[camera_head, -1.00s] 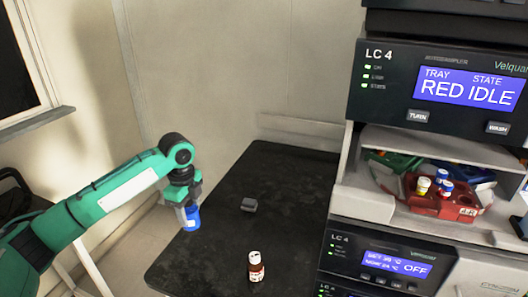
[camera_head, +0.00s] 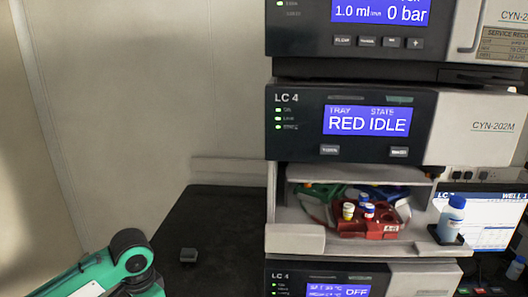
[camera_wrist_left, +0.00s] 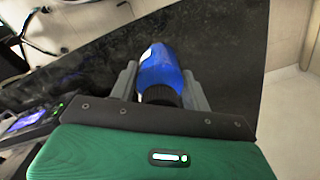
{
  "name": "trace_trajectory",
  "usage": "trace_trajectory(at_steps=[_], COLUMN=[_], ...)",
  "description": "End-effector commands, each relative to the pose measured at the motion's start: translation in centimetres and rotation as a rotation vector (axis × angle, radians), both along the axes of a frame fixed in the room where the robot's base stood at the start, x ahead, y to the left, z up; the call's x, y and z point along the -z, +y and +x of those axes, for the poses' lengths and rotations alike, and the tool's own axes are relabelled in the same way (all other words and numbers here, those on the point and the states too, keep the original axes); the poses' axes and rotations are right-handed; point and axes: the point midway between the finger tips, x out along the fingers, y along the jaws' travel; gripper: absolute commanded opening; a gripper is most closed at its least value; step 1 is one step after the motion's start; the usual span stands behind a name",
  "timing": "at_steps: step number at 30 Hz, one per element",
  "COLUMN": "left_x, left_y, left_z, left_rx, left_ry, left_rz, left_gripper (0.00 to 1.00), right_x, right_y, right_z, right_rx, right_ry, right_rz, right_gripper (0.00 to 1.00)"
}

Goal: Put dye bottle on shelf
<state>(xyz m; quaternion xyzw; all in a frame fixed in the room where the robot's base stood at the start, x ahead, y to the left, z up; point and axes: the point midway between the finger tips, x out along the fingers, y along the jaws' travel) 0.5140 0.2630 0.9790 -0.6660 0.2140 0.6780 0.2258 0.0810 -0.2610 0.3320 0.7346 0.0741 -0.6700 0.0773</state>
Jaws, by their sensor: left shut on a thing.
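My left gripper (camera_wrist_left: 160,92) shows in the left wrist view, shut on a blue bottle (camera_wrist_left: 158,68) with a black cap. The cap end is toward the palm and the bottle points away over a dark surface. In the head view only my green left arm shows at the bottom left; the gripper and held bottle are out of frame. A pale shelf (camera_head: 428,246) juts out at the right of the instrument stack, with a white bottle with a blue cap (camera_head: 453,216) standing on it. My right gripper is not in view.
The open bay of the LC 4 unit (camera_head: 352,122) holds a red tray (camera_head: 372,229) with several small vials. A monitor (camera_head: 492,225) stands behind the shelf.

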Motion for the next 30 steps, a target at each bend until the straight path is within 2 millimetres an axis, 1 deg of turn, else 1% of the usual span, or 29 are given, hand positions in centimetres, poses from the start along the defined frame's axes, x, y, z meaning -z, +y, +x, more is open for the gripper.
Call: trace_trajectory(at_steps=[1,9,15,21,30], left_x=[0.2,1.0,1.2,1.3,1.3], left_y=[-0.6,-3.4,-4.6,-5.0,-5.0], left_z=[-0.6,-3.5,-5.0,-5.6,-5.6], left_rx=[-0.053,-0.385,-0.559,-0.629,-0.634], left_ry=[-0.001,-0.011,-0.016,-0.019,-0.018], left_rz=[-0.002,-0.009,-0.015,-0.017,-0.017], left_gripper=[0.20,0.20,0.20,0.20,0.20], right_x=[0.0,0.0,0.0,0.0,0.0], right_y=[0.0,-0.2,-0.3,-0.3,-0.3], right_z=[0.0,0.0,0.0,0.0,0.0], right_rx=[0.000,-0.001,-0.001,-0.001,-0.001], right_ry=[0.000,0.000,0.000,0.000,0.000], right_rz=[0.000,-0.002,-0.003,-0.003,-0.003], right_gripper=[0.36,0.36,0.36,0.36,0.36])
